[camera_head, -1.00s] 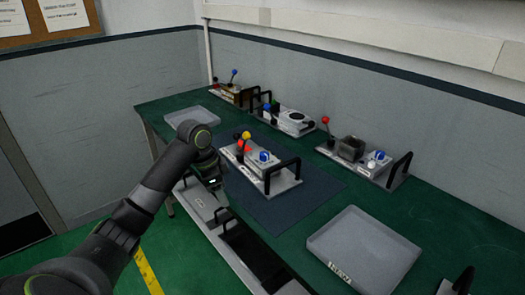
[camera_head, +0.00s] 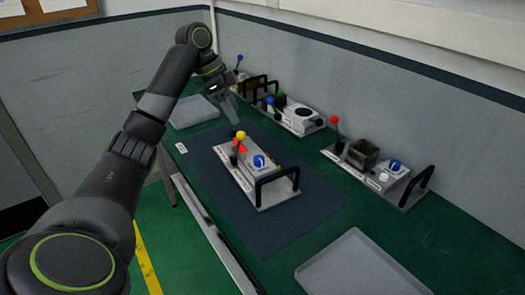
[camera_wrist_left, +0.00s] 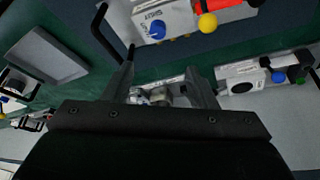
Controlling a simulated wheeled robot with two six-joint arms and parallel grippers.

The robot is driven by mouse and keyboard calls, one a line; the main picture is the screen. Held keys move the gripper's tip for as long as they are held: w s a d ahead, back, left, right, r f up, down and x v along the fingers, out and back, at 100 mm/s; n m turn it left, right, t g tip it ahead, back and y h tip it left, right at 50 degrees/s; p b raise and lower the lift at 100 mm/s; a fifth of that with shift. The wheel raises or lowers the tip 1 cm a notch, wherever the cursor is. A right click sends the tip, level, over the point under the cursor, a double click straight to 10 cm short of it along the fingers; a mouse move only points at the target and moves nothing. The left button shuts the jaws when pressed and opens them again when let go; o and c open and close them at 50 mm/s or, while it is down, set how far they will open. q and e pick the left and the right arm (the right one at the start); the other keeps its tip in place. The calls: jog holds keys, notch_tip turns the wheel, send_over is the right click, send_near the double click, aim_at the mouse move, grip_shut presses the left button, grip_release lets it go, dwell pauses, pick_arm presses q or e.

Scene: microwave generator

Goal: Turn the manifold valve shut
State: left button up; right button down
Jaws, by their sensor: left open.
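A grey panel unit (camera_head: 245,178) sits on the dark mat in the middle of the table. It carries a blue knob (camera_head: 259,161), a yellow ball (camera_head: 241,135), a red part (camera_head: 239,147) and a black loop handle (camera_head: 279,180). I cannot tell which of these fittings is the manifold valve. My left gripper (camera_head: 228,104) is open and empty, raised beyond the unit on its far left side. In the left wrist view, the open fingers (camera_wrist_left: 160,85) are apart from the unit (camera_wrist_left: 180,17), which is at the top, with its yellow ball (camera_wrist_left: 207,22) and blue knob (camera_wrist_left: 157,29).
A unit with a green knob and round plate (camera_head: 295,115) stands behind, near the wall. Grey trays lie at left (camera_head: 190,112) and front right (camera_head: 355,270). The mat (camera_head: 300,215) has bare room.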

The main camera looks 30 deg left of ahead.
pick_arm(q)
jog(key=s+b+x, duration=0.1)
jog(key=b+x, duration=0.3)
jog(key=x, duration=0.1)
send_over(258, 158)
jog(key=s+a, duration=0.2)
notch_tip(258, 158, down, 6)
jog(key=shift+w+r, duration=0.1)
jog(key=shift+w, duration=0.05)
jog(key=x, duration=0.4)
jog(key=shift+w+d+f, duration=0.15)
jog(key=shift+f, duration=0.2)
jog(key=shift+d+f, duration=0.1)
jog(key=shift+f, duration=0.2)
pick_arm(e)
jog(key=s+f, duration=0.1)
jog(key=f, duration=0.2)
jog(key=s+f, duration=0.1)
jog(key=shift+s+d+f, duration=0.2)
jog(key=shift+s+f, duration=0.15)
pick_arm(q)
jog(key=shift+c, duration=0.4)
